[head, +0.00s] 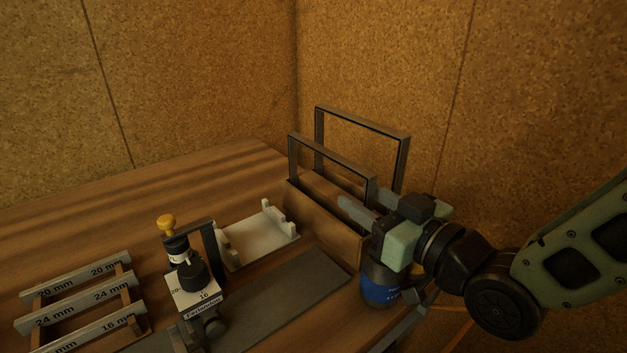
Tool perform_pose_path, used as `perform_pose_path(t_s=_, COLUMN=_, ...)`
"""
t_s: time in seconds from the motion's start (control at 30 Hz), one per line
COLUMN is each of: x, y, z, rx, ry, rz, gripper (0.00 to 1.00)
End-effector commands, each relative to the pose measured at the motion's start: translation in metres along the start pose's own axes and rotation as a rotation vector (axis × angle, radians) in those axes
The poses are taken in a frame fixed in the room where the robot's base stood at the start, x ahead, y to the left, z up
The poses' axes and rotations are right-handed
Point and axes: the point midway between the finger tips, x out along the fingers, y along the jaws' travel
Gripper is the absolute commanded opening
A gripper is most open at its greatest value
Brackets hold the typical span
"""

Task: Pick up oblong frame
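Two thin dark rectangular frames stand upright in a wooden holder (324,217) near the wall: a front one (331,155) and a back, larger-looking one (362,118). Both look oblong; I cannot tell which one is the oblong frame. My gripper (362,204) is at the right end of the holder, its pale fingers pointing left, close to the right upright of the front frame. The fingers look apart, with nothing clearly held. The gripper hides the lower right part of the frames, so contact cannot be told.
A blue-labelled jar (378,289) stands just below my gripper. A white fixture (259,239), a dark device with a yellow knob (183,262) and a rack of marked grey bars (80,295) are to the left. A grey mat (285,292) lies in front. Cork walls close off the back.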

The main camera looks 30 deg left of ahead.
Motion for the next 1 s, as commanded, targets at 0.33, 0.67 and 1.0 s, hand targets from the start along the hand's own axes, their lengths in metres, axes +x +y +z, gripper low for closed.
perform_pose_path(t_s=0.33, x=0.000, y=0.000, z=0.000, rx=0.000, ry=0.000, rz=0.000, gripper=0.01)
perform_pose_path(t_s=0.67, x=0.000, y=0.000, z=-0.002, rx=0.000, ry=0.001, rz=0.000, gripper=0.00)
perform_pose_path(t_s=1.0, x=-0.001, y=0.000, z=-0.057, rx=-0.004, ry=0.006, rz=0.001, gripper=0.00)
